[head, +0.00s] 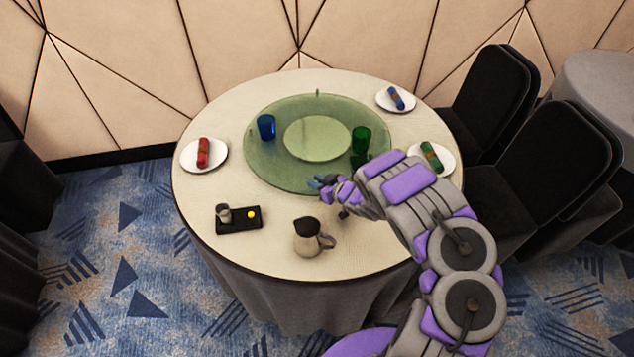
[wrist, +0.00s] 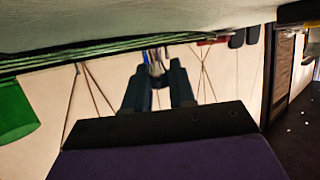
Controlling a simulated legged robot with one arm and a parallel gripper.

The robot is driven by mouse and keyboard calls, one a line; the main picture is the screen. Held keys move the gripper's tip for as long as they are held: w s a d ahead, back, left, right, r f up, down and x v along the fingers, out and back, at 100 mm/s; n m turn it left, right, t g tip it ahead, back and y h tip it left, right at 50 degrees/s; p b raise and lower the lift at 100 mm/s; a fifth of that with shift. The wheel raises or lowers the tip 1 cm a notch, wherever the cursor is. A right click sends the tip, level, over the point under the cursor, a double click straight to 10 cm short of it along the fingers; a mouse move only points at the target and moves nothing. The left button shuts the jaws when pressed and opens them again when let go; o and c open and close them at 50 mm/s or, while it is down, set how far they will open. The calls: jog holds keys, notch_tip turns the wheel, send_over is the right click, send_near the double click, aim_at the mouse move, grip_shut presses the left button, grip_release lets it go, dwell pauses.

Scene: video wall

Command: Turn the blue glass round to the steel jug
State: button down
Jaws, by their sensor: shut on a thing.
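The blue glass (head: 266,127) stands upright on the left part of the green glass turntable (head: 275,168). The steel jug (head: 309,240), with a dark top and a handle on its right, stands on the tablecloth in front of the turntable. My gripper (head: 318,183) is at the turntable's near rim, between turntable and jug. In the wrist view my gripper (wrist: 158,68) has its fingers close together around a thin upright piece at the rim, seemingly a peg like the one on the far rim (head: 318,92). The fingers mostly hide it.
A green glass (head: 361,140) stands on the turntable's right side, near my arm. Plates with red (head: 203,153), blue (head: 396,98) and green (head: 431,156) rolls lie around the table. A black tray (head: 232,226) with a small pot sits at front left. Black chairs stand at right.

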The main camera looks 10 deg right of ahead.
dwell(0.3)
jog(key=shift+s+d+r+b, duration=0.15)
jog(key=shift+d+b, duration=0.2)
jog(key=shift+d, duration=1.65)
jog(key=c, duration=1)
grip_release()
jog(key=shift+a, duration=0.15)
jog(key=shift+c, duration=0.2)
jog(key=p+v, duration=0.3)
jog(key=v, duration=1.4)
jog(key=shift+s, duration=0.15)
